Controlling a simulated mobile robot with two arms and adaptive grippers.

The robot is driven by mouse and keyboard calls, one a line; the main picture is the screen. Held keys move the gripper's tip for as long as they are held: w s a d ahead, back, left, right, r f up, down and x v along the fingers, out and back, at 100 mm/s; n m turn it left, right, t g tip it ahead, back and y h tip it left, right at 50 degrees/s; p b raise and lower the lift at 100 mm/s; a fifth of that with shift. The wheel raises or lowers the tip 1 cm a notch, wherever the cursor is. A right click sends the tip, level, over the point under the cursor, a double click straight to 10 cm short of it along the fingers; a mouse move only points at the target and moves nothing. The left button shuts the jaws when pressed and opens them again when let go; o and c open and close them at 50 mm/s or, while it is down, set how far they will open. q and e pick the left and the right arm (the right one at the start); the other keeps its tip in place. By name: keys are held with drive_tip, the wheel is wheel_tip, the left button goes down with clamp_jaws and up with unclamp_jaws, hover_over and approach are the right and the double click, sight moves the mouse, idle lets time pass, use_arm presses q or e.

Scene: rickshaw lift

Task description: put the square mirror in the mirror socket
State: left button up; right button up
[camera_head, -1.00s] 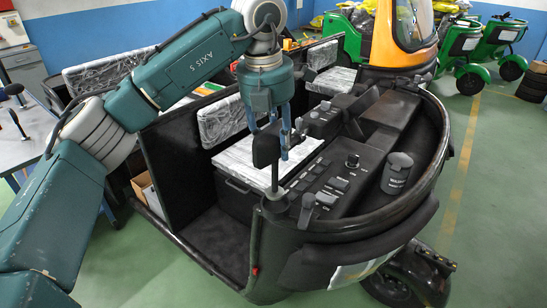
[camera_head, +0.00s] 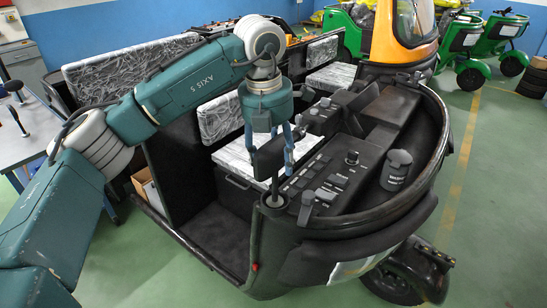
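The square mirror (camera_head: 268,158) is a dark square panel on a thin upright stem, seen from its dark side. The stem's lower end is at the mirror socket (camera_head: 273,203), a small round mount on the front rim of the black three-wheeler cab. I cannot tell how deep the stem sits in it. My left gripper (camera_head: 270,150) points down from above, with blue fingers on both sides of the mirror panel. It appears shut on the mirror, though the panel hides part of the contact. My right gripper is not in view.
The cab's dashboard (camera_head: 330,185) with switches and a dark cup-like part (camera_head: 397,168) lies right of the socket. A plastic-wrapped seat (camera_head: 235,158) is behind the gripper. A grey table (camera_head: 30,130) stands at the left. Green floor (camera_head: 490,200) is clear at the right.

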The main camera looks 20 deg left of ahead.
use_arm(q)
drive_tip(key=shift+r, duration=0.15)
drive_tip(key=r, duration=0.3)
drive_tip(key=s+r+b, duration=0.1)
drive_tip(key=r, duration=0.7)
drive_tip(key=shift+s+a+b, duration=0.2)
drive_tip(key=shift+s+b, duration=0.05)
drive_tip(key=shift+b, duration=0.05)
drive_tip(key=shift+s+r, duration=0.15)
drive_tip(key=shift+r, duration=0.35)
drive_tip(key=shift+f, duration=0.1)
